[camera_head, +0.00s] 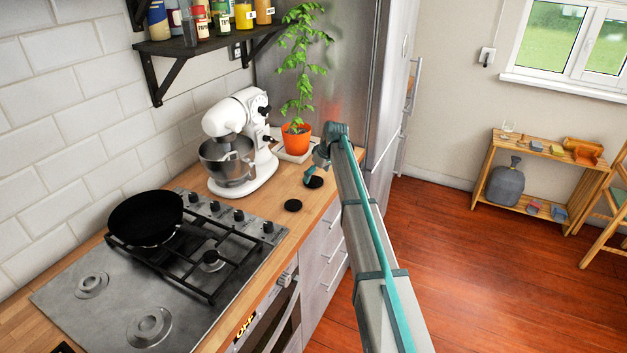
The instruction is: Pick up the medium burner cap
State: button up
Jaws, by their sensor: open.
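Two round black burner caps lie flat on the wooden counter right of the hob. One cap (293,205) is nearer the hob; the other cap (315,182) is farther back, near the counter's front edge. I cannot tell for sure which is the medium one. My gripper (314,173) is open, points down and is just above the farther cap, partly overlapping it in view. Whether the fingers touch that cap cannot be told. The nearer cap is clear of my gripper.
The steel hob (195,322) has bare burners on its left side and a black pan (146,218) on its grate. A white stand mixer (238,140) and an orange plant pot (296,139) stand behind the caps. The fridge (345,60) closes off the counter's far end.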

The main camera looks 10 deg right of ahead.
aim_at(313, 182)
jog(key=shift+x, duration=1.3)
jog(key=c, duration=1.1)
jog(key=shift+o, duration=0.2)
jog(key=shift+r, duration=0.1)
